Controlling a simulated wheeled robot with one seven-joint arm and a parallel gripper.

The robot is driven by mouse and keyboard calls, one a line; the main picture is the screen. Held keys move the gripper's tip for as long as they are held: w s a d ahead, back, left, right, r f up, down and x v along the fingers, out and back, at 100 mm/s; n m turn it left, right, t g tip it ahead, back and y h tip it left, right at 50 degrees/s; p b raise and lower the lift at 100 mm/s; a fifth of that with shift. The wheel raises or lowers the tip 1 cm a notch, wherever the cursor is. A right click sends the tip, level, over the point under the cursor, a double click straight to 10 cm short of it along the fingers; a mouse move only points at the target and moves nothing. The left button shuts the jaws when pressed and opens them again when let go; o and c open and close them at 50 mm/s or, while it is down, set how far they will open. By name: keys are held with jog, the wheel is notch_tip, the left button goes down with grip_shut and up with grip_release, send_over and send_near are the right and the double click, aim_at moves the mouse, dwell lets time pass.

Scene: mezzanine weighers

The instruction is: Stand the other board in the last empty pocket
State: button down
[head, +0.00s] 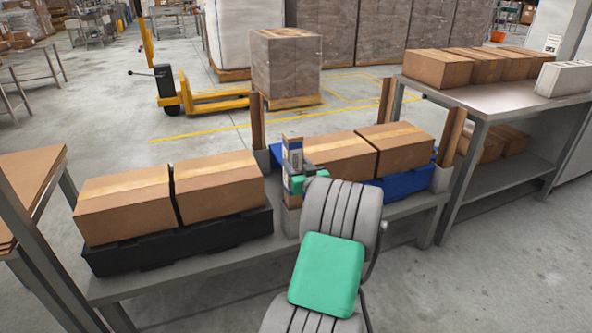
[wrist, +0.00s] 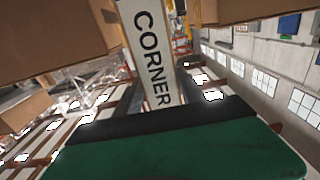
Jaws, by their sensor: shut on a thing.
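My gripper (head: 297,181) is shut on a board (head: 292,153) and holds it upright at the near left corner of the blue pallet (head: 388,190). The board carries a white and blue label; in the wrist view the board (wrist: 153,55) reads "CORNER". A grey pocket (head: 291,222) stands below the gripper, partly hidden by my arm. I cannot tell whether the board's lower end is inside it. Brown boards stand at the pallet's other corners: far left (head: 257,121), far right (head: 386,103) and near right (head: 451,138). Grey pockets show at the far left (head: 263,160) and near right (head: 441,179).
Cartons (head: 397,145) fill the blue pallet, close to the held board. A black pallet (head: 180,240) with two cartons (head: 218,186) sits left on the same grey bench (head: 235,258). A taller table (head: 490,96) with cartons stands right.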

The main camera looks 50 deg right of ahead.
jog(key=shift+f, duration=0.4)
jog(key=c, duration=0.7)
grip_release()
